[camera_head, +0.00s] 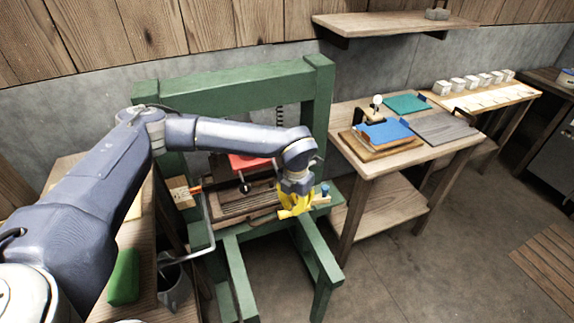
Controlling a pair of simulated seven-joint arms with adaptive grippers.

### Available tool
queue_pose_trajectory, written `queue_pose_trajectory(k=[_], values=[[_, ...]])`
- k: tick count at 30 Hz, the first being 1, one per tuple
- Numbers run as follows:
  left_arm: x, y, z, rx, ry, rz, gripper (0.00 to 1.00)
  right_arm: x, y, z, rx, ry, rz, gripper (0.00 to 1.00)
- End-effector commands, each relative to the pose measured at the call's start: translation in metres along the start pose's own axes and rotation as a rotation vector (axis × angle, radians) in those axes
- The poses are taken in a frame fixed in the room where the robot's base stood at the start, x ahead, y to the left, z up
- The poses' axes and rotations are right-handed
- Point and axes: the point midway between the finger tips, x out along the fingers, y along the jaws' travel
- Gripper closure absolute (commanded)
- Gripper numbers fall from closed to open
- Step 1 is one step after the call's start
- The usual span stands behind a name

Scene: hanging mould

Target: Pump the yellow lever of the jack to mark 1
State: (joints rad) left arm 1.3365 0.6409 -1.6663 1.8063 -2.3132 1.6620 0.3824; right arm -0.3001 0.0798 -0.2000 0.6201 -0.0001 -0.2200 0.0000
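A green press frame (232,82) stands in the middle with a red block (250,161) over a dark wooden bed. My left arm reaches across the front of the frame from the left. My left gripper (295,196) points down at the frame's right front. Yellow parts show at its end; I cannot separate the fingers from the jack's yellow lever there, or see whether they grip. The jack body is not clearly visible. I cannot read mark 1. My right gripper is out of view.
A wooden table (355,112) at right holds a blue sheet (384,132), a teal sheet (407,103) and a grey slatted panel (446,128).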

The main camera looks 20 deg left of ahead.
Motion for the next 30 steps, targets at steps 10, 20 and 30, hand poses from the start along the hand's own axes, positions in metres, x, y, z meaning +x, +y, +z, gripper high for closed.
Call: queue_pose_trajectory(k=[10, 20, 30], values=[[-0.024, 0.0, 0.001, 0.001, -0.002, 0.001, 1.0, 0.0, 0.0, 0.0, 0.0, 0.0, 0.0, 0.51], [-0.068, 0.001, 0.001, -0.001, -0.002, 0.001, 1.0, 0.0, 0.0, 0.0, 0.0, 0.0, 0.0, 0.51], [-0.114, 0.0, 0.001, 0.0, -0.002, 0.001, 1.0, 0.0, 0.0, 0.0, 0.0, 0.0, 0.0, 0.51]])
